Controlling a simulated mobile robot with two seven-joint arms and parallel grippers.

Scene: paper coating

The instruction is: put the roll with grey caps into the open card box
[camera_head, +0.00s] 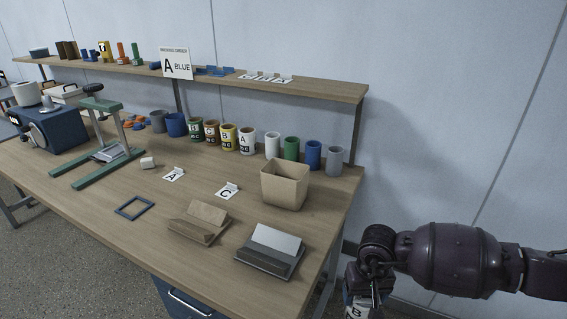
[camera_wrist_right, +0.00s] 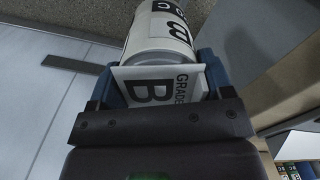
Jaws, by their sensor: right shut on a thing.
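My right gripper (camera_head: 362,285) is low at the right, off the table's right end, and is shut on a white roll (camera_head: 355,311) with a black B on it. The wrist view shows the roll (camera_wrist_right: 160,32) with a pale grey end and a white "GRADE B" label (camera_wrist_right: 160,85) between the blue jaws (camera_wrist_right: 157,72). The far end of the roll is cut off there. The open card box (camera_head: 284,187), light brown and empty as far as I see, stands upright near the table's right end, up and left of the gripper. My left gripper is out of view.
Several cans and cups (camera_head: 228,136) line the back of the table (camera_head: 100,205) below a shelf (camera_head: 310,90). Two slanted holders (camera_head: 198,222) (camera_head: 270,251) stand in front of the box. A green stand (camera_head: 110,140) is at the left.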

